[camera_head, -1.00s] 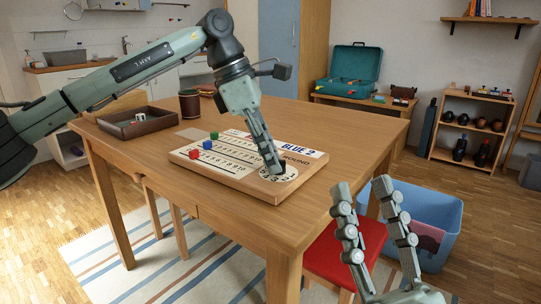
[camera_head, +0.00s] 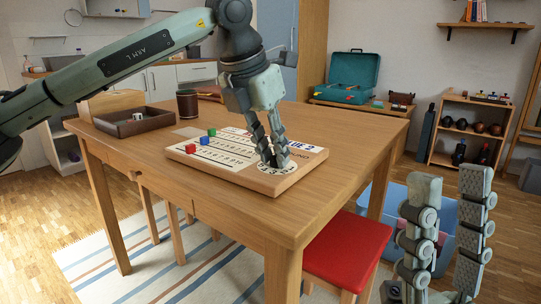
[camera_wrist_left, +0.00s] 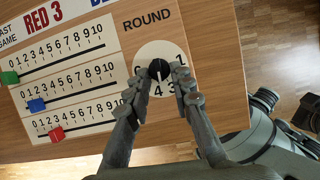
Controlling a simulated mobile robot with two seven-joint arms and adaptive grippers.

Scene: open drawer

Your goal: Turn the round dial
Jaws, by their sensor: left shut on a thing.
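The scoreboard (camera_head: 193,155) is a wooden board lying on the table, with number rows and the word ROUND. Its round dial, a white numbered disc (camera_wrist_left: 152,55) with a black knob (camera_wrist_left: 158,67), is at the board's near right end. A white mark on the knob points toward the bottom of the wrist view. My left gripper (camera_wrist_left: 162,85) reaches down with one finger on either side of the knob, shut on it; the fingers hide some numbers. It also shows in the head view (camera_head: 274,160). My right gripper (camera_head: 455,190) is open and empty, off the table's right side.
Red (camera_head: 191,149), blue (camera_head: 203,140) and green (camera_head: 212,132) cubes sit on the board's rows. A brown tray (camera_head: 122,123) and a dark cup (camera_head: 187,103) stand farther back on the table. A red stool (camera_head: 350,248) and a blue bin (camera_head: 395,200) are right of the table.

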